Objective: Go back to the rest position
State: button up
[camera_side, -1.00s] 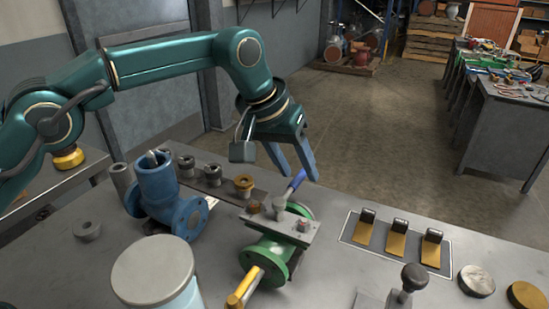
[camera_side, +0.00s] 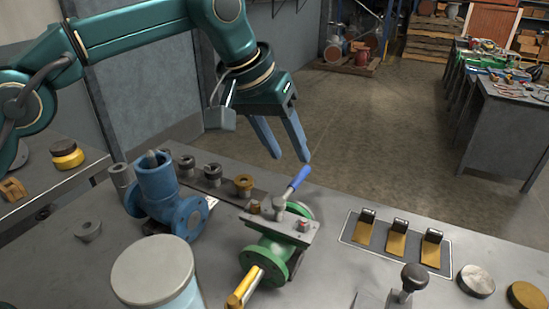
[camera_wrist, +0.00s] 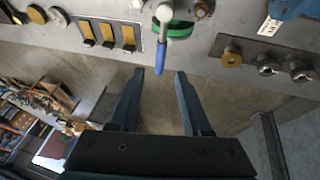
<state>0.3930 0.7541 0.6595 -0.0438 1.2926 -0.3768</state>
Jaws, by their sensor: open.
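My gripper (camera_side: 290,158) is open and empty. In the side view it hangs above the back edge of the workbench, behind the green valve (camera_side: 272,245). The valve's blue-tipped lever (camera_side: 298,178) points up and back, just below my fingertips in that view. In the wrist view my gripper (camera_wrist: 158,72) has its two fingers apart, and the blue lever (camera_wrist: 161,55) shows between and beyond them. I cannot tell exactly how far the fingers are from the lever.
A blue pipe fitting (camera_side: 158,192) and a strip with several round fittings (camera_side: 215,183) stand left of the valve. A panel with yellow switches (camera_side: 398,246), a black knob (camera_side: 414,277) and a white-lidded jar (camera_side: 153,270) are on the bench. Open floor lies behind.

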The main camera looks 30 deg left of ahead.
jog(key=s+a+r+n+t, duration=0.2)
jog(key=s+a+r, duration=0.6)
jog(key=a+r, duration=0.3)
jog(key=s+a+f+y, duration=0.1)
jog(key=s+a+f, duration=0.2)
jog(key=s+f, duration=0.4)
jog(key=s+a+f+m+y, duration=0.1)
jog(key=s+a+f, duration=0.2)
jog(key=s+f, duration=0.4)
jog(key=shift+s+a+m+g, duration=0.3)
jog(key=shift+s+a+g, duration=0.1)
jog(key=shift+s, duration=0.6)
